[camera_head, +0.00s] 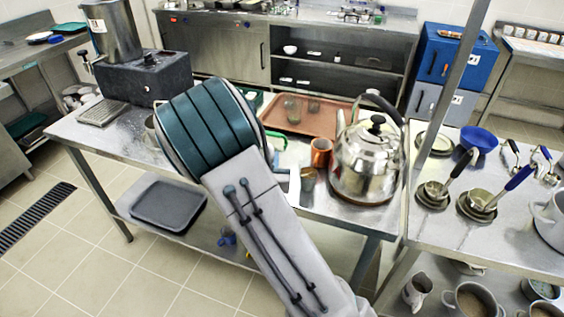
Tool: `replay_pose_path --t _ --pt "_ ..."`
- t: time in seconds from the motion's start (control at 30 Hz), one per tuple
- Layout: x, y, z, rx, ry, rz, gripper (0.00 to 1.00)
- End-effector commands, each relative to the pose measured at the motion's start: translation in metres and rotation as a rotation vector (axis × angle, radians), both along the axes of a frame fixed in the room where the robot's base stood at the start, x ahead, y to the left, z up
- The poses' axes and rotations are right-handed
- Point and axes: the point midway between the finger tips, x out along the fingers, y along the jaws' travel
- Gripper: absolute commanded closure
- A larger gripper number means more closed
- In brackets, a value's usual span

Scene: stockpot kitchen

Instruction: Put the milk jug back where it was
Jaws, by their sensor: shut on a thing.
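My arm crosses the middle of the view, and its large teal joint covers part of the steel table (222,240). My gripper is hidden behind the arm, so I cannot see its fingers or what is between them. A small steel vessel (150,132) shows partly at the left edge of the teal joint; I cannot tell whether it is the milk jug. Another steel jug (417,290) stands on the lower shelf at the right, apart from my arm.
A large steel kettle (366,165) stands right of my arm, beside a copper-coloured cup (321,152). A brown tray (345,115) with glasses lies behind. A coffee machine (135,78) stands at the left. Ladles (480,202) and a blue bowl (479,139) crowd the right table.

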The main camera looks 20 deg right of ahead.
Motion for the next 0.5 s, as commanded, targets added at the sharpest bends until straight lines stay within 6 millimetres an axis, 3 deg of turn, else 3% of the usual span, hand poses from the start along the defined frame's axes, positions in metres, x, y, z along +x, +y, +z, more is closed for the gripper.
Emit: replay_pose_path --t 0.2,0.5 --pt "0.009 -0.02 0.028 0.008 -0.009 -0.212 1.0" --pt "0.006 -0.04 0.044 0.001 -0.003 -0.44 1.0"
